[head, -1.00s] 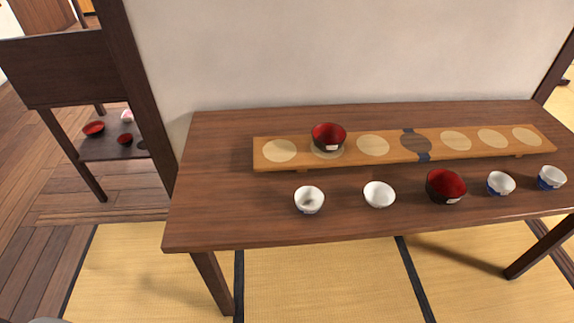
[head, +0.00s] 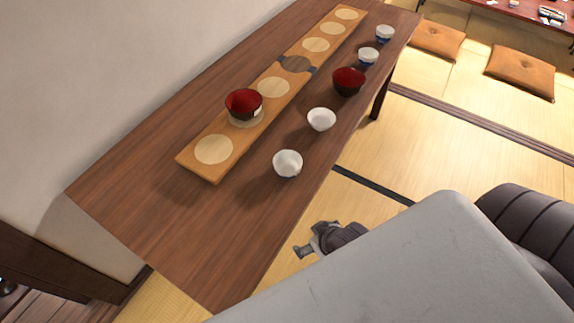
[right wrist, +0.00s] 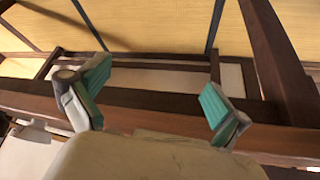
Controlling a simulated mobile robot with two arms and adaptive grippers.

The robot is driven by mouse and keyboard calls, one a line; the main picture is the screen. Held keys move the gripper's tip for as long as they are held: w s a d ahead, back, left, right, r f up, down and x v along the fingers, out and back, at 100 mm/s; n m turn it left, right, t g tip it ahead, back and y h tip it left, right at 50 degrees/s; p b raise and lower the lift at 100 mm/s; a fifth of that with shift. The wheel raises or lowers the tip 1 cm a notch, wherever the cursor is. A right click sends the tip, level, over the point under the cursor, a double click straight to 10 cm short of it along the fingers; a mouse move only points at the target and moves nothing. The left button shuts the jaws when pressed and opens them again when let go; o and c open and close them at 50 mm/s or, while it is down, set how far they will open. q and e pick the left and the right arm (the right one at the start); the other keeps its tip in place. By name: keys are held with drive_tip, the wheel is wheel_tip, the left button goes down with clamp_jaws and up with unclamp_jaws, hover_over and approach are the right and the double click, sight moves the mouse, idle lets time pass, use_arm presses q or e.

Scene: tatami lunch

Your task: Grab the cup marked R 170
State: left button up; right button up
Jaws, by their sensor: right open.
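Several cups stand on the table; no R 170 mark is readable. A red-inside dark bowl (head: 244,103) sits on a pale disc of the wooden board (head: 196,166), and a small tag shows at its rim. A second red bowl (head: 348,81) stands right of the board. Two white cups, a nearer one (head: 288,164) and a farther one (head: 321,119), and two blue-and-white cups (head: 368,57) (head: 384,34) share its row. My right gripper (head: 320,240) is beyond the table's right edge, apart from the cups. In the right wrist view it is open and empty (right wrist: 156,90). My left gripper is not seen.
The table's (head: 150,200) near end is bare. The wall (head: 90,80) runs along its left side. Tatami floor (head: 450,140) is open on the right, with two orange cushions (head: 437,40) (head: 521,72) and another low table (head: 520,10) farther back.

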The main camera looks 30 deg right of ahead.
drive_tip(key=w+d+r+t+y, duration=0.1)
drive_tip(key=w+d+r+t, duration=0.2)
drive_tip(key=r, duration=0.4)
drive_tip(key=w+d+r+t, duration=0.1)
drive_tip(key=w+r+t, duration=0.25)
drive_tip(key=r, duration=0.25)
drive_tip(key=t, duration=0.1)
approach(281, 159)
drive_tip(key=shift+w+a+f+p, duration=0.25)
drive_tip(key=shift+w+f+p, duration=0.1)
drive_tip(key=shift+w, duration=0.15)
drive_tip(key=x, duration=0.5)
drive_tip(key=shift+w+d, duration=0.2)
drive_tip(key=c, duration=1.2)
